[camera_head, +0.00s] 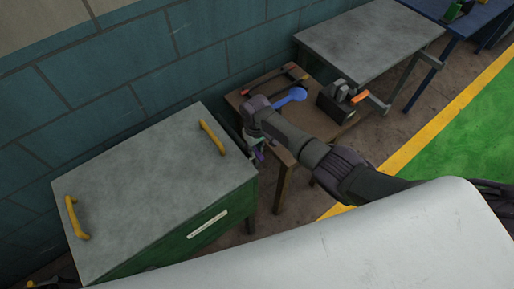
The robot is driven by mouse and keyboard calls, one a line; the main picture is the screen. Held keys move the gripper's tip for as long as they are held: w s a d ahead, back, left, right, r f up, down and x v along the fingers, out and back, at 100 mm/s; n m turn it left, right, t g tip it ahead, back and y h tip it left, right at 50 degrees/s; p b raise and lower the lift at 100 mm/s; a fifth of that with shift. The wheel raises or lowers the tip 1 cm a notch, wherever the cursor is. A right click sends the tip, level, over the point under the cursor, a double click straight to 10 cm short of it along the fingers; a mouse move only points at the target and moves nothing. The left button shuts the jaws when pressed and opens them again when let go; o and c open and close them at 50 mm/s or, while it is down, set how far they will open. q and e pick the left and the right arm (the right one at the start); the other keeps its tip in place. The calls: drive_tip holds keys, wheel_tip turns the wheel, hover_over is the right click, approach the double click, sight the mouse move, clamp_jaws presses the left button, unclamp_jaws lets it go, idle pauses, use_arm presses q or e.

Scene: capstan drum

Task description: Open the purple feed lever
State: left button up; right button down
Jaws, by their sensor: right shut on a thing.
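My right arm comes in from the right, over the small brown table. Its gripper (253,145) points down between that table and the green cabinet. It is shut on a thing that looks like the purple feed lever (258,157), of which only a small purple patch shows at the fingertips. The rest of the lever and what it is mounted on are hidden by my gripper and the cabinet edge.
The green cabinet (140,180) with a grey top and two yellow handles stands close left of my gripper. The brown table (282,142) holds a blue rounded part (290,97) and a dark block (337,103). A grey-topped table (370,40) stands behind.

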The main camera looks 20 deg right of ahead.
sight(256, 151)
drive_tip(key=c, duration=1)
unclamp_jaws()
wheel_tip(256, 151, up, 12)
